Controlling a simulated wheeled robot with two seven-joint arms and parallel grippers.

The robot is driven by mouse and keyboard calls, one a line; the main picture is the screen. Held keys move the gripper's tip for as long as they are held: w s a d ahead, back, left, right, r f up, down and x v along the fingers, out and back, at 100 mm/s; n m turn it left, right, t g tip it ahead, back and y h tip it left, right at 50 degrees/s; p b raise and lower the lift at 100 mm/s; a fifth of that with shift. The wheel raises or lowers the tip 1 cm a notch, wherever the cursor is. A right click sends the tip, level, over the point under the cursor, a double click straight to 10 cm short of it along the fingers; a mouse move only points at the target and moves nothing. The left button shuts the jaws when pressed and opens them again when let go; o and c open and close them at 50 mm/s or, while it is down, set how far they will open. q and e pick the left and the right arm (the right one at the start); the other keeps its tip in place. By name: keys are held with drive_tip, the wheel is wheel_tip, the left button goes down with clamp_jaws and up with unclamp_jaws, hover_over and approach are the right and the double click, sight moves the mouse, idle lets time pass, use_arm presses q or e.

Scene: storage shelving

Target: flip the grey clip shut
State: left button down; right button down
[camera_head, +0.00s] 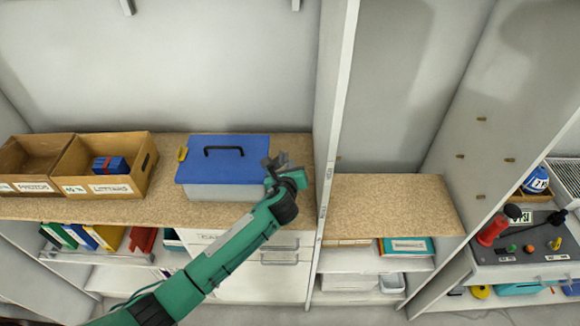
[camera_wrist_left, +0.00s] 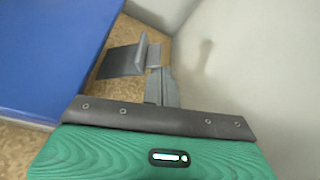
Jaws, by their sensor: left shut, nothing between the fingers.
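A storage box with a blue lid (camera_head: 222,153) and a pale grey body (camera_head: 220,191) stands on the wooden shelf. The lid lies flat on the body and carries a black handle. A yellow clip (camera_head: 182,154) sticks up at its left end. I cannot make out the grey clip for certain; my left gripper covers part of the box's right end. My left gripper (camera_head: 274,164) is shut and empty at that right end. In the left wrist view its grey fingers (camera_wrist_left: 142,58) are beside the blue lid (camera_wrist_left: 50,50), above the shelf. My right gripper is out of view.
A pale upright panel (camera_head: 333,110) stands close to the right of my left gripper. Open cardboard boxes (camera_head: 103,186) stand left of the storage box, one holding a blue and red item (camera_head: 110,165). The right shelf section (camera_head: 390,205) is bare.

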use_arm(q)
drive_tip(key=shift+r+p, duration=0.75)
drive_tip(key=b+v, duration=0.3)
drive_tip(key=v, duration=1)
drive_tip(key=shift+s, duration=0.4)
